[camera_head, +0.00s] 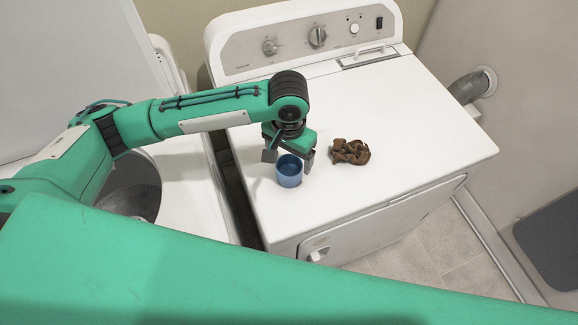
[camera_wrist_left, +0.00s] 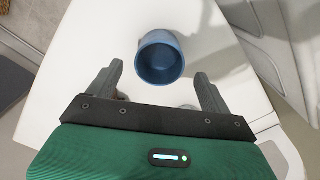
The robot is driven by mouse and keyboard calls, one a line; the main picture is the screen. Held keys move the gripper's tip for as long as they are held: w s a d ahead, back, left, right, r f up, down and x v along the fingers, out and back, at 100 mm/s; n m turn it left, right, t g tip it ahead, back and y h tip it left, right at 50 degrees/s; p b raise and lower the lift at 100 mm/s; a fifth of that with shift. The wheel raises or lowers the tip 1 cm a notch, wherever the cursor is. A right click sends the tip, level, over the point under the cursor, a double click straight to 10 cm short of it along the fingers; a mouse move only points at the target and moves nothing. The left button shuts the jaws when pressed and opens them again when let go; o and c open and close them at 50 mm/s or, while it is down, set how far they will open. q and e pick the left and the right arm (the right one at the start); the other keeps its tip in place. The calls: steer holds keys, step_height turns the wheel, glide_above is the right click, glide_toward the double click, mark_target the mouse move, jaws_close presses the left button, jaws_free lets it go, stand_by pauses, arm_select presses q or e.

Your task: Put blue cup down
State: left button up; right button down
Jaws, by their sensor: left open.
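The blue cup (camera_head: 289,172) stands upright on the white top of the dryer, near its front left corner. My left gripper (camera_head: 288,158) is open just above and behind the cup in the head view. In the left wrist view the cup (camera_wrist_left: 160,58) lies ahead of the two spread fingers (camera_wrist_left: 160,82), apart from both. The cup looks empty. My right gripper is not in view.
A crumpled brown cloth (camera_head: 350,151) lies on the dryer top (camera_head: 420,125) to the right of the cup. An open washer (camera_head: 185,185) stands to the left, past a narrow gap. The dryer's right side is clear.

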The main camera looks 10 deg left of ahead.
arm_select(q)
step_height(320, 180, up, 6)
steer(key=shift+b, duration=0.4)
stand_by(0.3)
